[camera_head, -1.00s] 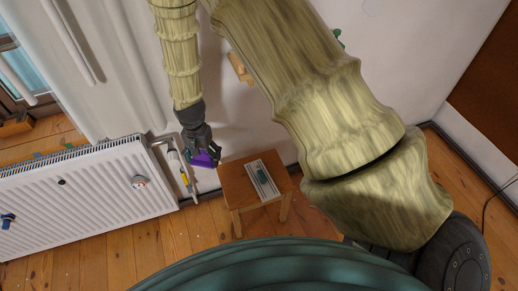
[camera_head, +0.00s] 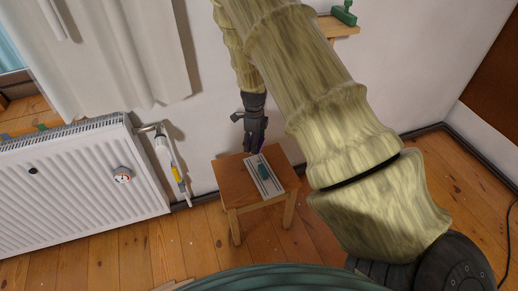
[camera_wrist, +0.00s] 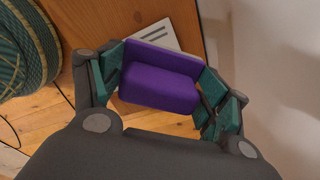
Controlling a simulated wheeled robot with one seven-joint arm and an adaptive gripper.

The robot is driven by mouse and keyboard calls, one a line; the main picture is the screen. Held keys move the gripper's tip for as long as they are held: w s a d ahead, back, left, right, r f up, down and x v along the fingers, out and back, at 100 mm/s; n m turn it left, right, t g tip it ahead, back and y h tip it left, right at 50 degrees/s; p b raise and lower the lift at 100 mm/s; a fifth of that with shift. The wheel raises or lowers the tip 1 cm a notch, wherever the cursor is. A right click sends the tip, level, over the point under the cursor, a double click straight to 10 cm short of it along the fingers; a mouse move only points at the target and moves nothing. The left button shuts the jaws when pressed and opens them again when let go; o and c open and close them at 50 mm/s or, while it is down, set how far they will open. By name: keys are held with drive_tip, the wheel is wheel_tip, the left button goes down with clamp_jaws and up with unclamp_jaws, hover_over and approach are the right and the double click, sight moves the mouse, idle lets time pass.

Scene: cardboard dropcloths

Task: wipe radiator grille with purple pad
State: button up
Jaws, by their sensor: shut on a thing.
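My gripper (camera_wrist: 158,92) is shut on the purple pad (camera_wrist: 160,88), which sits between its two teal-lined fingers in the wrist view. In the head view my gripper (camera_head: 254,135) hangs just above the back of a small wooden stool, and the pad is mostly hidden there. The white radiator (camera_head: 75,190) stands against the wall at the left, with its top grille (camera_head: 60,135) along the upper edge. My gripper is to the right of the radiator, apart from it.
The wooden stool (camera_head: 231,184) carries a white striped sheet or tray with a small teal item (camera_head: 263,171). A pipe with a yellow-banded valve (camera_head: 174,173) stands at the radiator's right end. A white curtain (camera_head: 120,50) hangs above it. A wooden shelf (camera_head: 340,28) holds a green object.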

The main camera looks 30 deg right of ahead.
drive_tip(key=shift+w+d+f+m+b, duration=0.15)
drive_tip(key=shift+d+f+m+b, duration=0.35)
drive_tip(key=shift+d+f+m, duration=0.5)
wheel_tip(320, 180, down, 4)
drive_tip(key=b, duration=0.4)
drive_tip(key=shift+d+f, duration=0.1)
drive_tip(key=shift+f+b, duration=0.6)
drive_tip(key=c, duration=0.4)
drive_tip(key=shift+s+f, duration=0.15)
drive_tip(key=shift+s, duration=0.05)
